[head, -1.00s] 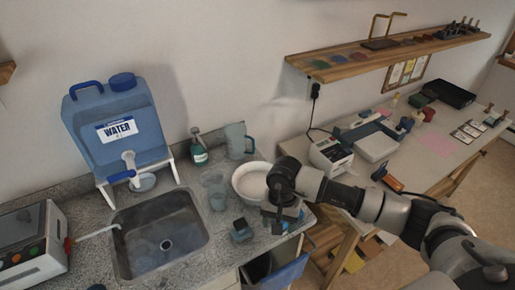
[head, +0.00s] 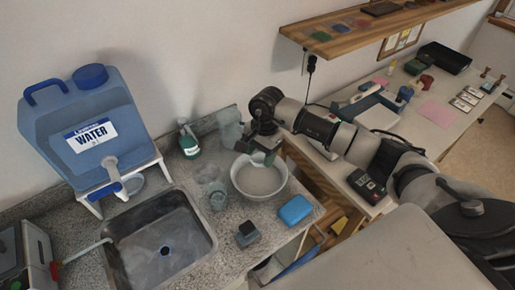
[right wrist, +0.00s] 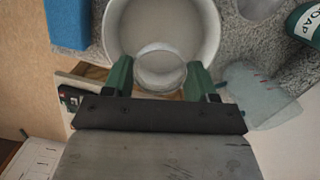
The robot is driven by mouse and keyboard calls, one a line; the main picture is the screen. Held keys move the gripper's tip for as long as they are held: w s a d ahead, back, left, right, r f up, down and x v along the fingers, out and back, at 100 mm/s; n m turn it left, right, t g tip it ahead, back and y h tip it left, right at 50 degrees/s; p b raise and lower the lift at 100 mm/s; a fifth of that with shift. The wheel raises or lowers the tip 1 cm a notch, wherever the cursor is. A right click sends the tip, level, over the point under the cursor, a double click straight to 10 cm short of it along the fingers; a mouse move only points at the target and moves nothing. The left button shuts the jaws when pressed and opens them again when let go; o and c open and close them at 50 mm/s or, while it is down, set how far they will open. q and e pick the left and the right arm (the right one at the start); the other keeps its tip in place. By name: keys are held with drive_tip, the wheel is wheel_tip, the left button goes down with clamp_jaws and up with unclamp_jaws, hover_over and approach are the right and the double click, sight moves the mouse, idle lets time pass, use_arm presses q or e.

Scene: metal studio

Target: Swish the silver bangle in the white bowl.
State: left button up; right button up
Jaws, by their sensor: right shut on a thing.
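The white bowl (head: 259,177) stands on the speckled counter, right of the sink. My right gripper (head: 258,157) is over its back rim. In the right wrist view, the green fingers of my right gripper (right wrist: 160,70) are shut on the silver bangle (right wrist: 162,87), a pale ring between the fingertips. The ring overlaps the near rim of the bowl (right wrist: 112,30) in that view; I cannot tell whether it touches the bowl. The bangle is hard to make out in the head view. My left gripper is not in view.
A blue sponge (head: 295,210) and a small dark block (head: 247,233) lie in front of the bowl. Clear cups (head: 214,190) and a soap bottle (head: 189,140) stand left of it. The sink (head: 160,240) and water jug (head: 85,125) are further left.

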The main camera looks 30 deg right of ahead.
drive_tip(key=b, duration=0.2)
hover_over(258, 181)
drive_tip(key=f, duration=0.5)
drive_tip(key=shift+d, duration=0.25)
drive_tip(key=shift+w+f+b, duration=0.1)
drive_tip(key=shift+f+b, duration=0.8)
drive_tip(key=shift+b, duration=0.2)
use_arm(q)
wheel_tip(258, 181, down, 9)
drive_tip(key=b, duration=0.4)
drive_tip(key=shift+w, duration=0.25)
use_arm(e)
drive_tip(key=shift+f, duration=2)
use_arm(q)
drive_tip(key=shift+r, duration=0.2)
use_arm(e)
drive_tip(key=shift+r, duration=0.15)
